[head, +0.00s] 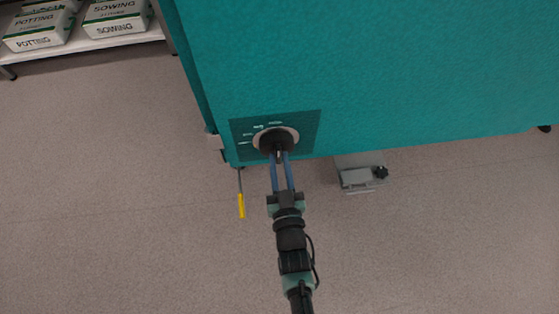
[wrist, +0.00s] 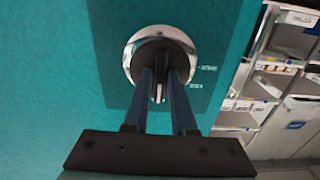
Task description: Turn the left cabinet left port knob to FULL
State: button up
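The port knob (wrist: 160,50) is black with a shiny silver ring and sits on a dark label panel of the teal cabinet (head: 380,70). The knob also shows in the head view (head: 277,139) at the cabinet's lower left. My gripper (head: 280,155) reaches up to it from below. In the wrist view my gripper's two blue fingers (wrist: 160,80) are apart, one on each side of the knob's narrow grip bar. A small gap shows beside the bar, so the fingers look open around it. Small white marks ring the knob; their words are too small to read.
A yellow-handled tool (head: 241,204) hangs by the cabinet's lower left corner. A grey pedal-like bracket (head: 361,176) with a black knob sticks out below the cabinet. Potting and sowing bags (head: 117,17) lie on a shelf at upper left. The floor around is clear.

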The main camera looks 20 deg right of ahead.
jog(key=shift+o, duration=1.4)
jog(key=p+v, duration=0.5)
jog(key=v, duration=0.8)
jog(key=shift+r, duration=0.1)
